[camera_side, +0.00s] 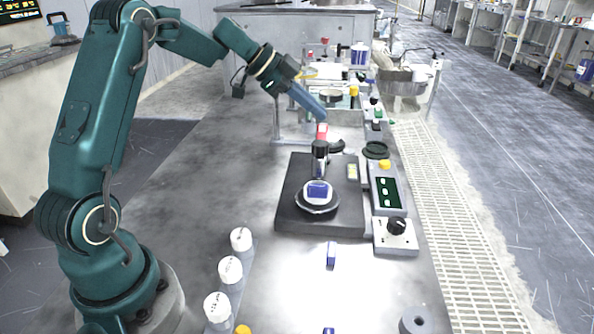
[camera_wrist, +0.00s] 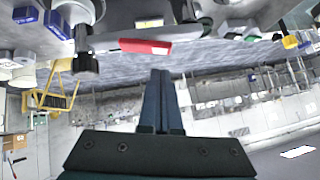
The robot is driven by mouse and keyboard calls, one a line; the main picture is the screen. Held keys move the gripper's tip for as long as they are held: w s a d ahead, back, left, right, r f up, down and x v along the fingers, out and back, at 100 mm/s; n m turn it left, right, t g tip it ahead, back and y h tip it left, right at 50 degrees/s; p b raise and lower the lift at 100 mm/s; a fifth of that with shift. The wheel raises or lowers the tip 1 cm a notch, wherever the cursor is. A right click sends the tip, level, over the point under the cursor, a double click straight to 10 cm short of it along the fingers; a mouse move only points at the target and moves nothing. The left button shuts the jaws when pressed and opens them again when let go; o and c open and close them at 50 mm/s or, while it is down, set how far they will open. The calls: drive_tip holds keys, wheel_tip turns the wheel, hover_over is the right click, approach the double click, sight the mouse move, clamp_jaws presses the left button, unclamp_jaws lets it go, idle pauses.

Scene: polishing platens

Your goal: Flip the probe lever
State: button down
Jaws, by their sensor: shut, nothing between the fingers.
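The probe lever shows its red end (camera_side: 322,131) above a dark upright part on the dark polishing unit (camera_side: 287,213) in the side view. In the wrist view the lever is a grey bar with a red end (camera_wrist: 146,47) and a black knob at its left. My gripper (camera_side: 322,117) reaches down from the upper left with its blue fingers together and empty. Its tips are close to the red end; I cannot tell if they touch. In the wrist view the shut fingers (camera_wrist: 160,72) point at the lever, just below and right of the red end.
A blue block (camera_side: 318,189) sits on the round platen in front of the lever. A control box (camera_side: 385,190) with a yellow button and a dial box (camera_side: 396,236) stand at the right. White-capped jars (camera_side: 230,269) line the left front. Clutter fills the bench behind.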

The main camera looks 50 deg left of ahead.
sight(322, 136)
drive_tip(key=shift+w+a+f, duration=0.15)
drive_tip(key=shift+a+f, duration=0.05)
drive_tip(key=shift+f, duration=0.85)
drive_tip(key=shift+w+a+f, duration=0.15)
drive_tip(key=shift+f, duration=0.2)
drive_tip(key=shift+s+d+r, duration=0.25)
drive_tip(key=shift+s+d, duration=0.25)
